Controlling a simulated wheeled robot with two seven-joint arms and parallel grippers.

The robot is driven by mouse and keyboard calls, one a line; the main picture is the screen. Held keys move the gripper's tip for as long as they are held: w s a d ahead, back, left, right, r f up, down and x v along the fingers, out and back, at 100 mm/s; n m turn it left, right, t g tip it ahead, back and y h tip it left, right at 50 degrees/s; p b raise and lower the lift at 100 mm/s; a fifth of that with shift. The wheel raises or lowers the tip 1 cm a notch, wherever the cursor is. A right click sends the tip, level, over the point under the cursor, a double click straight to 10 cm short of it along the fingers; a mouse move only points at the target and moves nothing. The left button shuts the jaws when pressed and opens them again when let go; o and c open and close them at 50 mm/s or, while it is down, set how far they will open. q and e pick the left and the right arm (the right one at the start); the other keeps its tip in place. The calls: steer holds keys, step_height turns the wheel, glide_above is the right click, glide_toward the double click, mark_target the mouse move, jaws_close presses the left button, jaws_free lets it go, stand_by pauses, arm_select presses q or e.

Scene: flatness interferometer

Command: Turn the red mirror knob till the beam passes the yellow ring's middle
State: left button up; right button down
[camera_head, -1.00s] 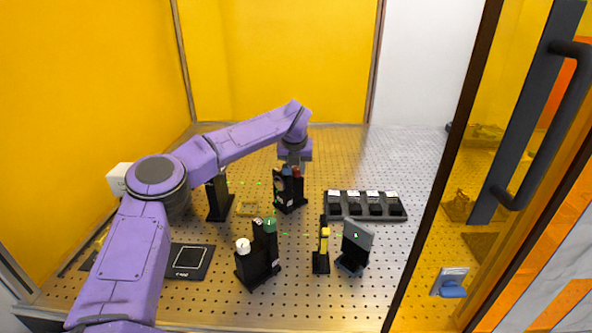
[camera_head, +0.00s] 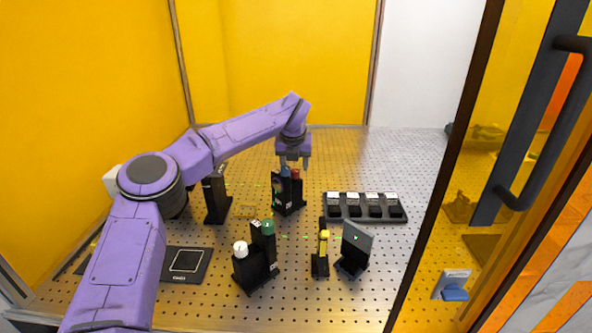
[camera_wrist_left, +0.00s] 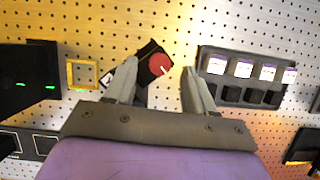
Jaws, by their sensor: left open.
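In the left wrist view the red knob (camera_wrist_left: 160,64) has a white mark and lies between my spread fingertips. My left gripper (camera_head: 293,162) is open, just above the knob; it also shows in the left wrist view (camera_wrist_left: 160,66). I cannot tell whether a finger touches the knob. The yellow ring (camera_head: 324,235) stands on a black post at front centre. Green beam dashes run near it, and a green spot shows on the dark screen (camera_head: 358,240) to its right.
A mount with white (camera_head: 240,248) and green (camera_head: 268,228) knobs stands in front. A black block with several white-topped pieces (camera_head: 365,195) is right of the red knob. A flat yellow frame (camera_head: 246,211) lies to its left. An orange door (camera_head: 525,150) bounds the right side.

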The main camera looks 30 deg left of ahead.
arm_select(q)
steer(key=b+v, duration=0.1)
steer(key=v, duration=0.6)
steer(key=shift+r, duration=0.35)
steer(key=shift+r, duration=0.1)
step_height(320, 180, up, 11)
steer(key=p, duration=0.9)
steer(key=shift+p, duration=0.3)
stand_by(0.7)
